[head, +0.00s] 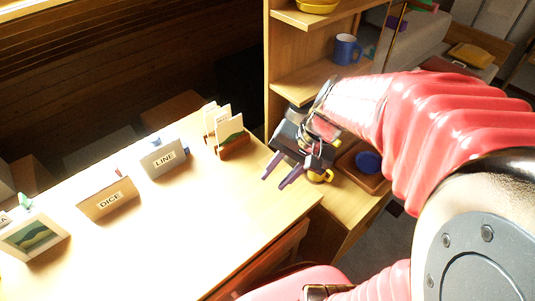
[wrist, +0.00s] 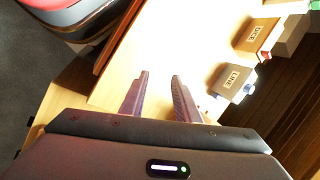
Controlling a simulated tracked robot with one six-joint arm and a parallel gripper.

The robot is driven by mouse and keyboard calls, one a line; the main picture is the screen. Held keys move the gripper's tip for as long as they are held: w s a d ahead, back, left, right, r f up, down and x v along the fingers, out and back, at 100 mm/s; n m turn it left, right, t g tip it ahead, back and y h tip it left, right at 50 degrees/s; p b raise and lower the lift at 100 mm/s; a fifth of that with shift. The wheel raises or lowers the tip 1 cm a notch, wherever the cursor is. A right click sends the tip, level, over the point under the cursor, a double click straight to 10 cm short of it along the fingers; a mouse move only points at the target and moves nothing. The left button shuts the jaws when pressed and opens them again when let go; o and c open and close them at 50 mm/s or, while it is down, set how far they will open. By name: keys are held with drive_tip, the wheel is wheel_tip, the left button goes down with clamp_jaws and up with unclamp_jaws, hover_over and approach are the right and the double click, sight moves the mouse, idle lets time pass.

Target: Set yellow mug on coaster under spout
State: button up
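My gripper (head: 273,182) is over the right end of the bright desk in the head view, its two purple fingers apart and nothing between them. The wrist view also shows the gripper (wrist: 160,76) open and empty above the desk. A small yellow thing, probably the yellow mug (head: 328,175), shows just behind and right of the gripper in the head view; my gripper hides part of it. A round blue disc, possibly the coaster (head: 368,161), lies on a brown tray (head: 378,183). I cannot make out a spout; my arm covers much of that area.
The desk (head: 190,225) holds a LINE box (head: 163,159), a DICE box (head: 107,197) and a card holder (head: 234,146). A blue mug (head: 346,49) and a yellow bowl (head: 317,6) sit on the shelves. The desk's middle is clear.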

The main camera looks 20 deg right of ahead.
drive_tip(key=s+a+r+n+t+h, duration=0.3)
drive_tip(key=s+r+n+h, duration=0.1)
drive_tip(key=r+n, duration=0.4)
drive_tip(key=shift+s+r, duration=0.6)
drive_tip(key=shift+r, duration=0.05)
